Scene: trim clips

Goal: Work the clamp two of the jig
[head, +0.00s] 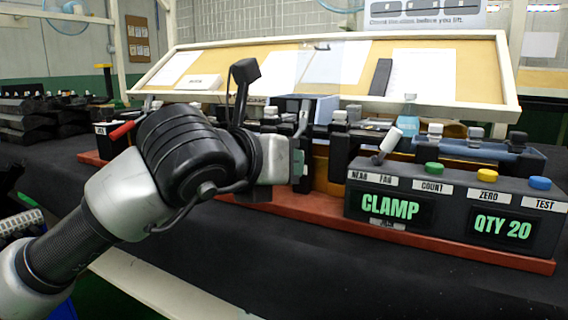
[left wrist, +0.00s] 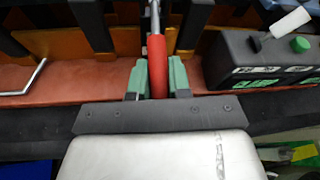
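The jig is a long dark fixture on a red base (head: 300,208). My left gripper (left wrist: 158,80) has its green fingers on either side of a red clamp handle (left wrist: 158,62) in the left wrist view, close against it with no clear gap. The handle's metal rod runs up from it, away from the gripper. In the head view the left gripper (head: 299,165) is at the front of the jig, and my arm hides much of the jig's left half. Another red handle (head: 122,131) shows at the jig's left end. Clamp numbers cannot be read. My right gripper is not in view.
A control box (head: 450,208) right of the gripper reads CLAMP and QTY 20, with a white-tipped toggle (head: 390,140) and green, yellow and blue buttons. A bent metal rod (left wrist: 25,86) lies left in the wrist view. A sloped board (head: 440,75) stands behind.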

